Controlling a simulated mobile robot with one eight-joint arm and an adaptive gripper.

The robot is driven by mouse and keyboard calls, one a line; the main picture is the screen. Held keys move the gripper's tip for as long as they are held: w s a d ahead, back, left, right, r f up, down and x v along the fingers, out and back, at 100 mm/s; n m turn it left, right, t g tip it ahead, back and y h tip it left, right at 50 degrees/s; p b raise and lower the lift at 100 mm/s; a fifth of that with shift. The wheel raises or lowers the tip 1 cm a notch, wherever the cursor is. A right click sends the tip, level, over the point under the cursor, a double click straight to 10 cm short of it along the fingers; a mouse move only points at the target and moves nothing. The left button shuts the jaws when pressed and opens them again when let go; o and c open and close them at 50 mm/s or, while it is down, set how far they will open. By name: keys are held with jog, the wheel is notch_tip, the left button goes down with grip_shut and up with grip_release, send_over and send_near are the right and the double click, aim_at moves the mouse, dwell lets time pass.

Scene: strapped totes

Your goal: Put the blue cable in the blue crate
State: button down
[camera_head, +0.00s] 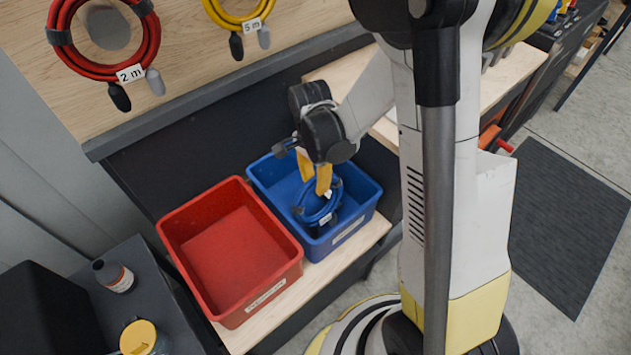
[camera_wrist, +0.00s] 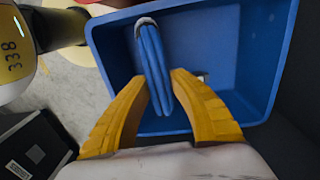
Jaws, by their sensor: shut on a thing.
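The blue cable (camera_head: 313,217) is a coiled loop with a small white tag; in the wrist view the coil (camera_wrist: 153,64) shows edge-on between my fingers. My gripper (camera_head: 316,190) has yellow fingers and is shut on the coil; it also shows in the wrist view (camera_wrist: 159,88). The blue crate (camera_head: 370,189) stands at the right of the low shelf, and its wall shows in the wrist view (camera_wrist: 277,68). The cable hangs within the crate's outline, its lower part seeming below the rim. I cannot tell whether it touches the floor of the crate.
An empty red crate (camera_head: 229,253) stands left of the blue one on the wooden shelf (camera_head: 347,254). A red cable (camera_head: 103,72) and a yellow cable (camera_head: 238,22) hang on the board behind. Bottles stand on the dark cabinet (camera_head: 139,277) at lower left.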

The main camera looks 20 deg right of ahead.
jog(key=c, duration=1.1)
grip_release()
jog(key=shift+c, duration=0.2)
notch_tip(320, 180, up, 12)
jog(key=shift+w, duration=0.35)
jog(key=shift+a, duration=0.15)
